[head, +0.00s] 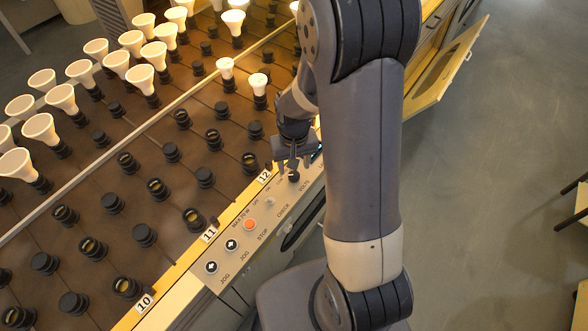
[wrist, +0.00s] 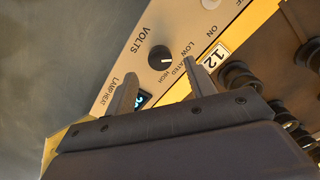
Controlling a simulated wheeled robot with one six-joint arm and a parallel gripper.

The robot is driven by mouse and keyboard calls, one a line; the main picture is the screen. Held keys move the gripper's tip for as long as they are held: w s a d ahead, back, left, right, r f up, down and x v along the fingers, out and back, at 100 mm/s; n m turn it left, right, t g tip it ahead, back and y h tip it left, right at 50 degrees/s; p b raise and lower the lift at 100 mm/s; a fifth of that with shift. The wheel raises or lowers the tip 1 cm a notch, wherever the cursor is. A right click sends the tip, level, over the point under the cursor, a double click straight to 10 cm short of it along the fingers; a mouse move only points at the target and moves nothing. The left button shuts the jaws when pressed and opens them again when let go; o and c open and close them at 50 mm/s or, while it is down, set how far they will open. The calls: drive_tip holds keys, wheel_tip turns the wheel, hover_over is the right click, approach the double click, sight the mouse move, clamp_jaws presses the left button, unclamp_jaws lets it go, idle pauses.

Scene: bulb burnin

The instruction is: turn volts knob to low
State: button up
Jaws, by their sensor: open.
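The round black volts knob (wrist: 161,57) is on the light control panel (wrist: 112,62), with VOLTS printed beside it and LOW, RATED and HIGH around one side. A small pale mark on it faces the lower right of the picture, toward the RATED and HIGH side; I cannot tell exactly which. My gripper (wrist: 162,84) is open and empty, its two fingers apart in the wrist view with the knob framed beyond their tips. In the head view my gripper (head: 292,158) hangs just over the knob (head: 293,176). No contact is visible.
A lit display (wrist: 143,99) labelled LAMP HEAT lies partly behind one finger. An orange button (head: 249,224) and black jog buttons (head: 212,267) sit along the same panel. The brown rack (head: 130,195) holds several sockets and white bulbs. A hatch door (head: 445,65) stands open beyond my arm.

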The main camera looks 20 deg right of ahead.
sight(294, 175)
wheel_tip(294, 175, up, 6)
drive_tip(key=shift+r, duration=0.25)
wheel_tip(294, 175, down, 11)
drive_tip(key=shift+r, duration=0.1)
idle(0.7)
idle(0.4)
